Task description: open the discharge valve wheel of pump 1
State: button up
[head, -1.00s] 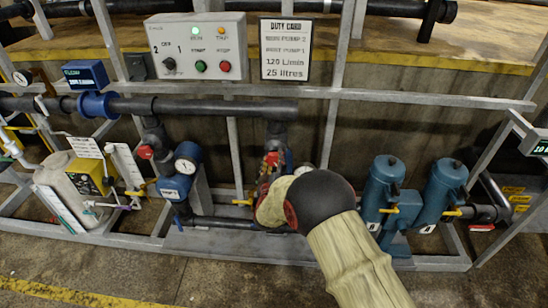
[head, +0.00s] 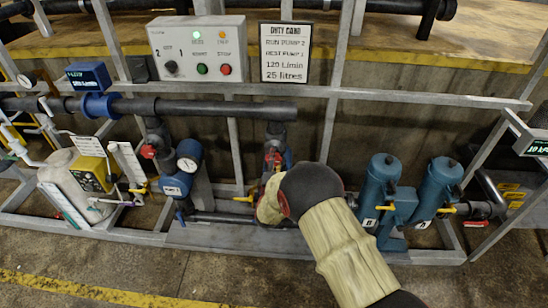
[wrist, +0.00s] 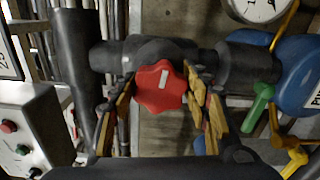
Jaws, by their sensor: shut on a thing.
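A red lobed valve wheel (wrist: 150,97) with a white mark sits on a dark pipe fitting in the wrist view. My gripper (wrist: 160,108) has its yellow-brown fingers on either side of the wheel, shut on it. In the head view the wheel (head: 273,160) shows only as a bit of red on the right-hand riser, and my arm hides much of the pump below. Another red valve wheel (head: 148,152) is on the left riser, above a blue pump (head: 176,186) with a round gauge. I cannot read which pump my wheel belongs to.
A horizontal dark pipe (head: 210,108) runs above both risers. A grey control box (head: 198,50) and a duty card (head: 286,53) are mounted above the frame rail. Two blue canisters (head: 380,185) stand right of my arm. In the wrist view a green lever (wrist: 257,108) is right of the fingers.

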jog(key=shift+f+n, duration=0.15)
jog(key=shift+n, duration=0.45)
jog(key=o, duration=0.8)
jog(key=shift+c, duration=0.2)
jog(key=o, duration=0.4)
jog(key=s, duration=1.2)
jog(key=shift+a, duration=0.2)
